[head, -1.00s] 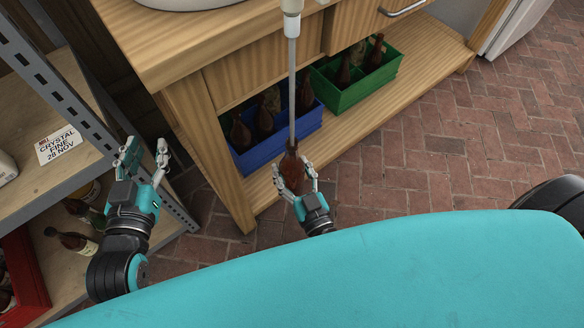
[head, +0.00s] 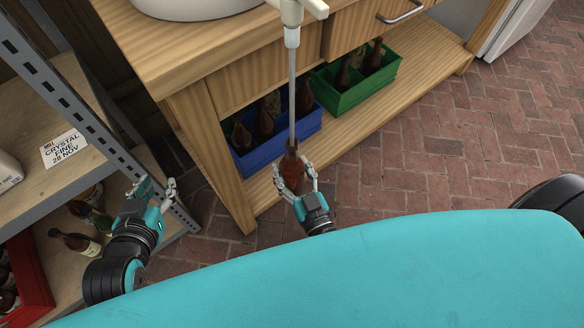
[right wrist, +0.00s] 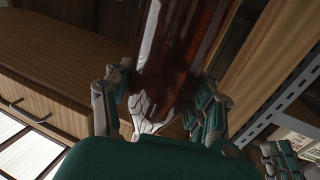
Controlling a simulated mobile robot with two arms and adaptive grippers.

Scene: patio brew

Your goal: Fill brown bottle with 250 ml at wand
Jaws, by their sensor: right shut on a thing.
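The brown bottle (head: 291,172) is upright under the wand (head: 292,95), a thin grey tube hanging from a white tap (head: 290,12). The wand's lower end reaches the bottle's mouth and appears to go inside. My right gripper (head: 297,183) is shut around the bottle's body. In the right wrist view the bottle (right wrist: 175,50) fills the space between the fingers, with a darker band across it that may be liquid; the level is unclear. My left gripper (head: 155,190) is open and empty at the left, near the shelf unit.
A blue crate (head: 270,150) and a green crate (head: 350,97) with bottles stand on the bench's lower shelf. A metal shelf unit at left holds a labelled bag or board (head: 62,148), loose bottles (head: 75,241) and a red crate (head: 30,275). The brick floor (head: 430,150) is clear at right.

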